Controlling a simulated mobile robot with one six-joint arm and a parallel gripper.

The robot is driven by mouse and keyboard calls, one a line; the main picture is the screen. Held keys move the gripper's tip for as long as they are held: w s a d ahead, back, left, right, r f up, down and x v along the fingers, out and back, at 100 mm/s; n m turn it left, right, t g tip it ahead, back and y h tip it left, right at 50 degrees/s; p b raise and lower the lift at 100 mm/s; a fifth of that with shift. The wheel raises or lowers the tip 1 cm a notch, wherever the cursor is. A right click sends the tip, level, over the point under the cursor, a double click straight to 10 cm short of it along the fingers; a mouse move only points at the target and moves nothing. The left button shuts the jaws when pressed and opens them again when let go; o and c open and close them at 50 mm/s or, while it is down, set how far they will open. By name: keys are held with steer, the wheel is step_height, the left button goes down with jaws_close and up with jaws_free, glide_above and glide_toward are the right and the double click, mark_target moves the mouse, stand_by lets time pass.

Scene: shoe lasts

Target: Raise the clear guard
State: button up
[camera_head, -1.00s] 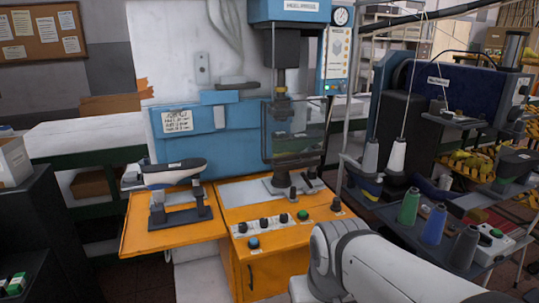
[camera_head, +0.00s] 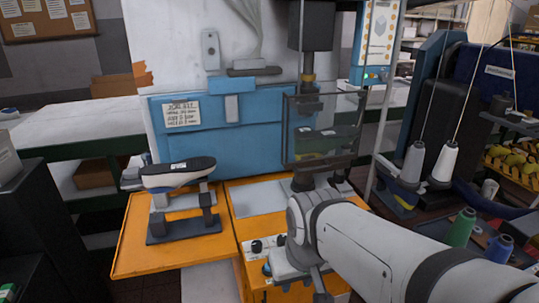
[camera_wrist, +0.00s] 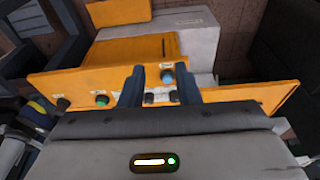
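The clear guard (camera_head: 300,138) is a see-through panel with a dark frame. It hangs upright in front of the press head at the right of the blue machine, and its lower edge is just above the orange bench top. My gripper (camera_wrist: 158,82) is open and empty in the wrist view, its two dark fingers apart in front of the orange front panel with knobs. In the head view my arm reaches in from the lower right, below the guard and not touching it. The fingertips are not clear there.
A dark shoe last (camera_head: 179,172) sits on a stand on the orange left shelf (camera_head: 140,235). Thread cones (camera_head: 447,163) and coloured spools (camera_head: 460,228) stand at the right by a dark blue machine. A thin grey post (camera_head: 385,110) rises right of the guard.

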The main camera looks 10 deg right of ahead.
steer(key=n+t+b, duration=0.2)
steer(key=n+t, duration=1.1)
steer(key=n, duration=0.5)
glide_toward(315, 169)
steer(key=r+x, duration=0.1)
steer(key=x, duration=0.2)
steer(key=shift+y, duration=0.3)
steer(key=x, duration=0.2)
steer(key=p+x, duration=0.1)
steer(key=x, duration=0.2)
steer(key=f+x, duration=0.1)
steer(key=x, duration=0.2)
steer(key=shift+s+d+f+p, duration=0.1)
steer(key=shift+s+d+p, duration=0.05)
steer(key=shift+d+p, duration=0.2)
steer(key=shift+c, duration=0.4)
jaws_close()
